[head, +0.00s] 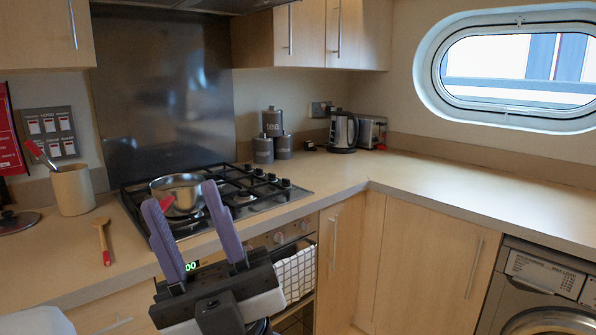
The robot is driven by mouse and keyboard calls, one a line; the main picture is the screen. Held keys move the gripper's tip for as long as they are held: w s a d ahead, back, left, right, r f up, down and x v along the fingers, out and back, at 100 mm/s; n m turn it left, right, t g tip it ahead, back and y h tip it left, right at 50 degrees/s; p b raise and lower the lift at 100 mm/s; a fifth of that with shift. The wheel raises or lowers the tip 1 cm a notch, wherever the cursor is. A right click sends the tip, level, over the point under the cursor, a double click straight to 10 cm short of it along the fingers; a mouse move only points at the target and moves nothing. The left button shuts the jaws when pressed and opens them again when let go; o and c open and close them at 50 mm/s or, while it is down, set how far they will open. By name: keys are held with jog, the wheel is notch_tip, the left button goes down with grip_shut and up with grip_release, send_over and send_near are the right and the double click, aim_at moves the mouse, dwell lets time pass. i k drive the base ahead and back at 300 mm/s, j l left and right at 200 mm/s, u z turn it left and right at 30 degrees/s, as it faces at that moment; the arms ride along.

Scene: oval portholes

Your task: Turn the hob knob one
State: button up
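The black gas hob (262,205) is set into the worktop, with several small dark knobs (272,178) in a row along its right side. Which of them is knob one I cannot tell, as no label is readable. My gripper (180,196) is in the lower middle of the head view, its two purple fingers spread apart with nothing seen held between them. The fingers hide part of the hob's front left. In the picture the knobs are to the right of the fingers, apart from them.
A steel pan (178,181) stands on the hob's left. A utensil pot (73,190) and wooden spoon (102,240) are left of it. Canisters (273,122), a kettle (342,131) and toaster (371,132) stand behind. The right worktop (470,190) is clear. Oven knobs (279,238) are below.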

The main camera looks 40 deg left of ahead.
aim_at(286, 181)
jog(key=i+l+u, duration=0.1)
jog(key=i+u, duration=0.35)
jog(key=i+l+u, duration=0.25)
jog(key=i+u, duration=0.2)
jog(key=i+l+u, duration=0.15)
jog(key=u, duration=0.2)
jog(key=i+l+u, duration=0.15)
jog(key=u, duration=0.2)
jog(key=i+l+u, duration=0.1)
jog(key=l+u, duration=0.25)
jog(key=i+l+u, duration=0.2)
jog(key=l+u, duration=0.15)
jog(key=i+l+u, duration=0.15)
jog(key=l+u, duration=0.2)
jog(key=i+l+u, duration=0.1)
jog(key=i+l, duration=0.15)
jog(key=i, duration=0.1)
